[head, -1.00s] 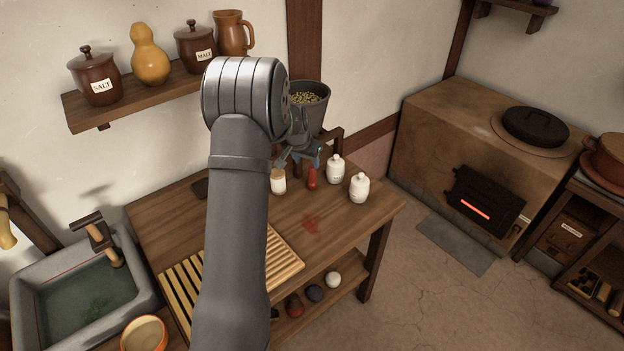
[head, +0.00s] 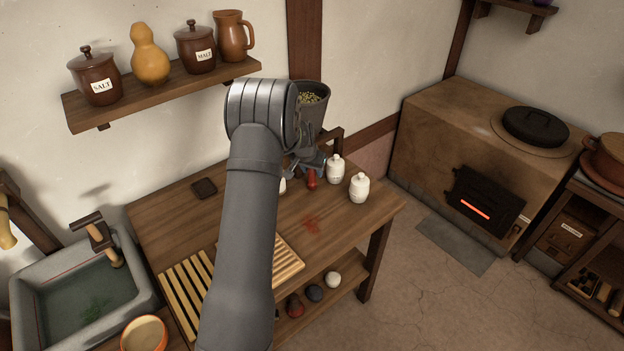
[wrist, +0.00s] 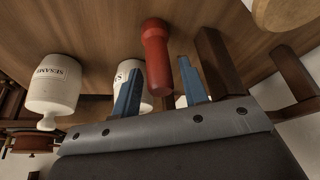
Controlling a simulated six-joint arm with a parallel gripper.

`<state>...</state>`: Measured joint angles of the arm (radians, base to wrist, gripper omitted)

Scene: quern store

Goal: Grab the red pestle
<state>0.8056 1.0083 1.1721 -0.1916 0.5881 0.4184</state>
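The red pestle (head: 311,181) stands on the wooden table near its back edge, beside the white jars. In the wrist view the red pestle (wrist: 155,55) shows between my two blue fingers, with a gap on each side. My gripper (head: 315,166) is open at the pestle in the head view, partly hidden behind my own wrist. In the wrist view my gripper (wrist: 159,88) has its fingers apart, and nothing is clearly held.
White jars (head: 336,169) (head: 359,188) stand close on the right; another is mostly hidden behind my arm. A jar labelled sesame (wrist: 53,85) shows in the wrist view. A grey grain hopper (head: 311,112) stands behind.

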